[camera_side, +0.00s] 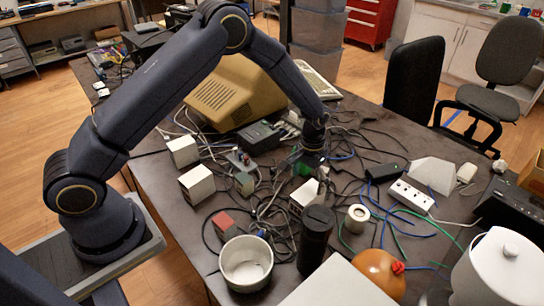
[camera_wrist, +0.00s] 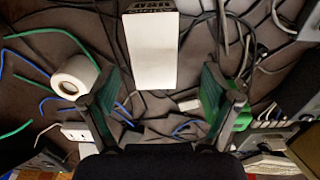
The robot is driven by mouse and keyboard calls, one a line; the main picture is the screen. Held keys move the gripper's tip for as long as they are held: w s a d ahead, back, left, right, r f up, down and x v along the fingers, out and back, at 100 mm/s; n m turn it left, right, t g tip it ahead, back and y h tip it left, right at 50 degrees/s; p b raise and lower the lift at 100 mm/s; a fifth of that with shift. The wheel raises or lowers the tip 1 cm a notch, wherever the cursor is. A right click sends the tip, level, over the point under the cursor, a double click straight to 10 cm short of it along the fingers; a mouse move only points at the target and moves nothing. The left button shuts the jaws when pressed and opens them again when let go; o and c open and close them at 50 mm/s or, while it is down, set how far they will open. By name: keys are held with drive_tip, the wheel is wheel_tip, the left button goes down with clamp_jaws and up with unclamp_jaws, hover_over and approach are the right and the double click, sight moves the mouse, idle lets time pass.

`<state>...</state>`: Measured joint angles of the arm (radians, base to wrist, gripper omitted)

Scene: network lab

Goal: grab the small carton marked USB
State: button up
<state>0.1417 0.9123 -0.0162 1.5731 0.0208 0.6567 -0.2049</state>
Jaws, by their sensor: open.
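A small white carton (camera_wrist: 151,50) lies ahead of my gripper in the wrist view, with dark lettering on its far face at the top edge of the picture. In the side view a white carton (camera_side: 303,198) stands on the table just below and in front of my gripper (camera_side: 308,168). My gripper (camera_wrist: 164,75) is open in the wrist view, its green-padded fingers spread to the left and right of the carton's near end. Neither finger visibly touches it. Two more white cartons (camera_side: 183,151) (camera_side: 197,184) stand to the left in the side view.
Loose cables (camera_side: 262,205) tangle around the carton. A dark cylinder (camera_side: 316,235), a white roll (camera_side: 357,217), a power strip (camera_side: 411,196) and a white pot (camera_side: 246,262) stand nearby. A beige monitor (camera_side: 235,90) is behind.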

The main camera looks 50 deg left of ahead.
sight(309, 191)
drive_tip(key=f, duration=0.5)
drive_tip(key=shift+d+f, duration=0.25)
drive_tip(key=shift+d, duration=0.15)
drive_tip(key=c, duration=1.4)
drive_tip(key=shift+r, duration=0.2)
